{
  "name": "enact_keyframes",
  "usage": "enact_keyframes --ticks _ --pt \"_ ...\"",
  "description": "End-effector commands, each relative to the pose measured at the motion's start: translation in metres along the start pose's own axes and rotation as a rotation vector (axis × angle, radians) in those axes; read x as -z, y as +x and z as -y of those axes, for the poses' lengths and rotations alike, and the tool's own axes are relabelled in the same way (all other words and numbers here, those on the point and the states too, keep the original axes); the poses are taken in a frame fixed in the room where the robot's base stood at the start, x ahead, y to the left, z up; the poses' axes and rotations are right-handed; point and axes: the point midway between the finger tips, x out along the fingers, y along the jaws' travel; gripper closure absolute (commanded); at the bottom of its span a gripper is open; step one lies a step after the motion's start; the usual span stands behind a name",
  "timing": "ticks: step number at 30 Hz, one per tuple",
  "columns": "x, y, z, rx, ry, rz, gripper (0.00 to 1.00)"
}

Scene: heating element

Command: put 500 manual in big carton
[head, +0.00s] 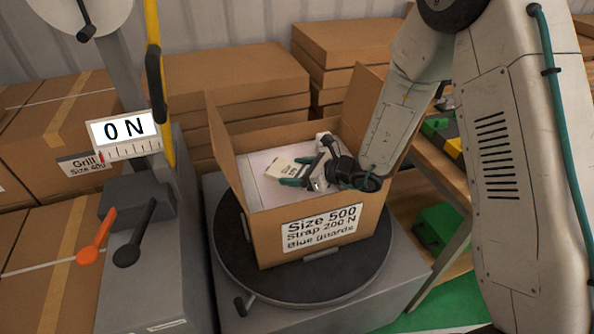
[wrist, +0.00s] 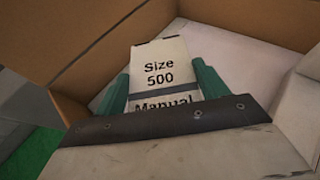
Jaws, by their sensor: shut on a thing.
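The big carton (head: 268,235) stands open on a dark round turntable, its front label reading "Size 500, Strap 200 N, Blue Guards". My gripper (head: 303,178) is inside the carton's opening, its green fingers shut on a cream manual (head: 284,169). In the wrist view the manual (wrist: 160,70) reads "Size 500 Manual" and sits between the two green fingers (wrist: 162,88). Its lower part is hidden by the gripper's dark edge. White surfaces lie beneath it in the carton. I cannot tell whether the manual touches them.
The turntable (head: 230,262) sits on a grey pedestal. To the left is a grey machine with a "0 N" display (head: 124,129), an orange lever (head: 95,238) and a black lever. Stacked cartons (head: 240,75) stand behind. A wooden bench with green bins (head: 440,232) is at right.

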Motion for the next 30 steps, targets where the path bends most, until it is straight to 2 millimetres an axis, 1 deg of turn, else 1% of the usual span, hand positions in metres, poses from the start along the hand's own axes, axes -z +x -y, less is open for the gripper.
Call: enact_keyframes --ticks 18,19,21,30 --pt "0.010 0.006 -0.002 -0.004 -0.001 0.000 0.52" --pt "0.010 0.006 -0.002 -0.004 -0.001 -0.001 0.22" --pt "0.010 0.006 -0.002 -0.004 -0.001 -0.001 0.06" --pt "0.009 0.005 -0.002 -0.003 -0.001 0.000 0.06"
